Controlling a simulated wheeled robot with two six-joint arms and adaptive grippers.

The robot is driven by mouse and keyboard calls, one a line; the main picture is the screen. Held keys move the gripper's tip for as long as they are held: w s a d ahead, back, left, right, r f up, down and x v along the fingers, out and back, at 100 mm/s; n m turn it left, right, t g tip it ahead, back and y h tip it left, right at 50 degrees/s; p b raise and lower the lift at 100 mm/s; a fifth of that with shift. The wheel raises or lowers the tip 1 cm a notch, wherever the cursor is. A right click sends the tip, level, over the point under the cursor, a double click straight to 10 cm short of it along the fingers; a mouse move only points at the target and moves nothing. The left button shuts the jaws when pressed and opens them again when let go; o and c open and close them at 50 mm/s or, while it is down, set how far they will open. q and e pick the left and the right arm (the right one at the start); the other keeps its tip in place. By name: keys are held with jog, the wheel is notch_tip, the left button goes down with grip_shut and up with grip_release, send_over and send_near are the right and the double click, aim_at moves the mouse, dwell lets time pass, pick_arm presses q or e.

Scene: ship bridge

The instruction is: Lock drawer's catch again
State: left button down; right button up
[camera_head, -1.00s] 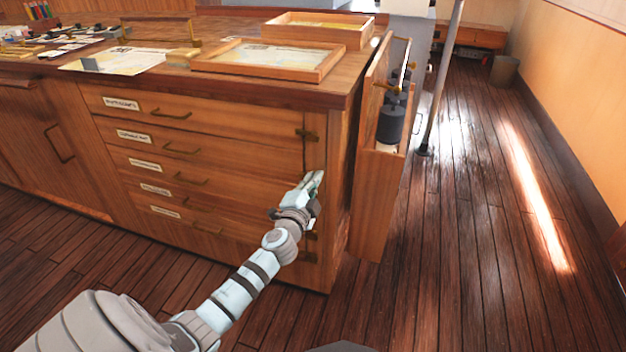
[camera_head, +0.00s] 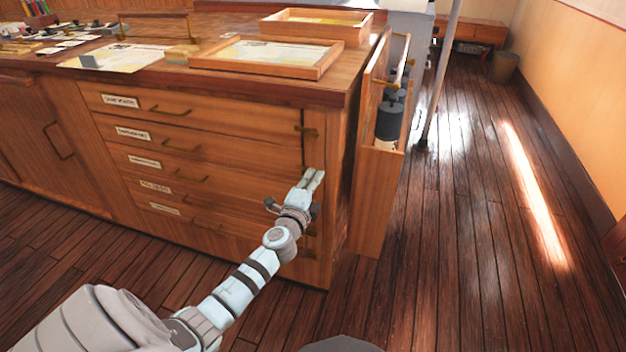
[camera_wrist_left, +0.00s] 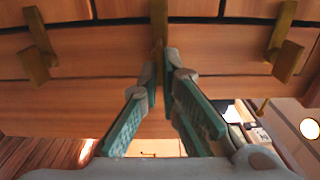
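The wooden drawer chest (camera_head: 240,255) has several labelled, closed drawers, with small brass catches along its right edge. The top catch (camera_head: 307,131) is clear in the head view. The catch in front of my left gripper (camera_head: 314,175) is hidden there by the fingers. In the left wrist view this catch (camera_wrist_left: 159,30) is a straight brass strip, its near end between my fingertips (camera_wrist_left: 162,68). The fingers are a narrow gap apart; firm contact cannot be seen. Brass catches also show to its left (camera_wrist_left: 38,50) and right (camera_wrist_left: 285,45). My right gripper is out of view.
Shallow wooden trays (camera_head: 268,57) and papers lie on the chest top. An open side compartment (camera_head: 377,200) holding dark rolls stands off the chest's right side. A metal pole (camera_head: 437,90) rises behind it. The plank floor to the right is clear.

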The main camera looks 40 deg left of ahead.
pick_arm(q)
jog(key=c, duration=1.8)
grip_release()
jog(key=v, duration=1.2)
